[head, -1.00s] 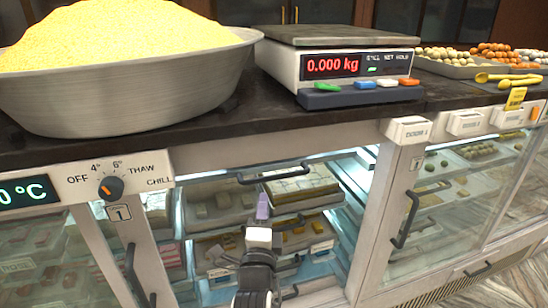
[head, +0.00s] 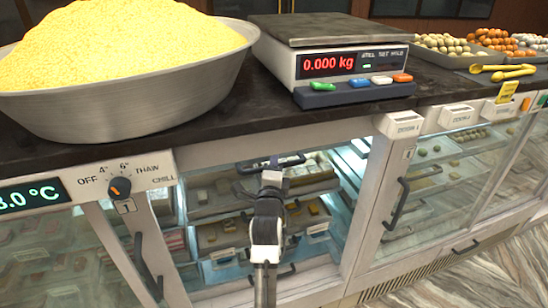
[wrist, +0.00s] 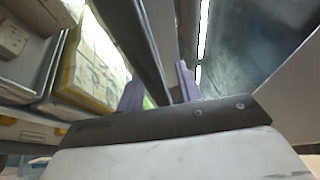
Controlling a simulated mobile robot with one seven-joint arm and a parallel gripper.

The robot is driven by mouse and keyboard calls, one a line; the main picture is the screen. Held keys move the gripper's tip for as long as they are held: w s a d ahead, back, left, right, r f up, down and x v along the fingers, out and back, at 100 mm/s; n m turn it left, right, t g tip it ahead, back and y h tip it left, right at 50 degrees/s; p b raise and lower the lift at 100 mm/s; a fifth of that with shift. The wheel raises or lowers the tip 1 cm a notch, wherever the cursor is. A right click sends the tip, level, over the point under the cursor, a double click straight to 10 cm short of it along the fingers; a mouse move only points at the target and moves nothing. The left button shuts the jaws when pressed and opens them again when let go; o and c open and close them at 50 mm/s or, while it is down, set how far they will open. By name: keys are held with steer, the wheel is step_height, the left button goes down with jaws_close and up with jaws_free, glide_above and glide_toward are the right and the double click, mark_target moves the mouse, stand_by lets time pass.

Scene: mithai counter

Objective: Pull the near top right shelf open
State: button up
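The top shelf (head: 225,209) is behind the open front of the lit cabinet and holds pale sweets. Its dark bar handle (head: 250,168) runs along the front edge. My gripper (head: 271,166) is at the middle of this handle, and my wrist hides part of the shelf front. In the wrist view my two purple fingers (wrist: 158,82) stand apart with a dark bar (wrist: 137,38), which looks like the handle, passing between them. A gap shows beside the bar, so the fingers look open around it.
A lower shelf (head: 222,235) with trays sits below. A hinged door with a black handle (head: 395,203) stands to the right, another handle (head: 146,268) to the left. The dark counter (head: 200,140) overhangs, bearing a large bowl (head: 130,100) and a scale (head: 330,70).

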steer(key=shift+w, duration=0.15)
steer(key=shift+c, duration=0.2)
steer(key=shift+r, duration=0.15)
jaws_close()
